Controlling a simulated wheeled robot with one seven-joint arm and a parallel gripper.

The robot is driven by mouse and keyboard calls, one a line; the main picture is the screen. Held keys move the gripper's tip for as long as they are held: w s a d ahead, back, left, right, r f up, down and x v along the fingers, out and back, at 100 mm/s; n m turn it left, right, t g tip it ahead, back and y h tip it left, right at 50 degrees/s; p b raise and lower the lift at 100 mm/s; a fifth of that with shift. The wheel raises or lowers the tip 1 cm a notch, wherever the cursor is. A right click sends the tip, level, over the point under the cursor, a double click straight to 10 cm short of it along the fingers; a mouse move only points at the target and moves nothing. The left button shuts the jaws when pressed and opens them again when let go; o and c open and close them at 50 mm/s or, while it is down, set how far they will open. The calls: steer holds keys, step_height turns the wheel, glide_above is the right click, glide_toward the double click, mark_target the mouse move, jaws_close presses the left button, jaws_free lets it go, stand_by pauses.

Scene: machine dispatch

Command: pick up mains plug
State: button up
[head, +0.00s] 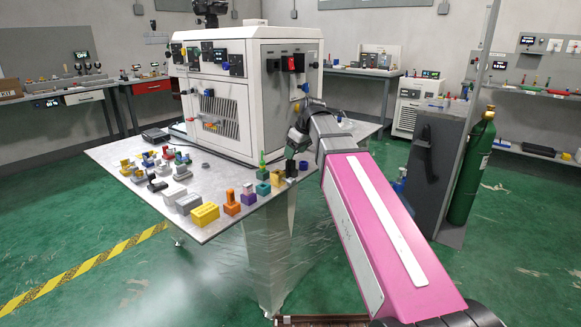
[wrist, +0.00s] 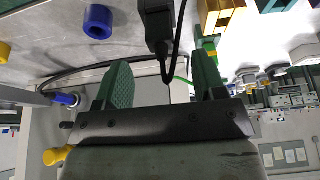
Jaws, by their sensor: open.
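The mains plug looks to be the black plug body with a black cable (wrist: 157,22) at the top middle of the wrist view. It lies just beyond the fingertips, in line with the gap between them. In the head view a small black piece (head: 291,169) at the table's right edge looks like the same plug, partly hidden by the gripper. My gripper (head: 291,150) is right above it, beside the white machine.
A white machine (head: 225,100) stands on the table (head: 130,195), close to my gripper. Coloured connectors, including a yellow block (head: 205,214), crowd the table's front. A blue ring (wrist: 98,21) and yellow part (wrist: 222,12) flank the plug. A green cylinder (head: 472,170) stands right.

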steer(key=shift+x, duration=2.75)
steer(key=shift+a+r, duration=0.1)
steer(key=c, duration=1.1)
steer(key=shift+r, duration=0.15)
steer(key=shift+r, duration=0.5)
steer(key=r, duration=0.2)
steer(key=s+r, duration=0.1)
steer(key=shift+a+r, duration=0.25)
steer(key=shift+a, duration=0.15)
steer(key=s+a+r, duration=0.6)
steer(key=s+a, duration=0.1)
steer(key=shift+a, duration=0.3)
steer(key=shift+r, duration=0.1)
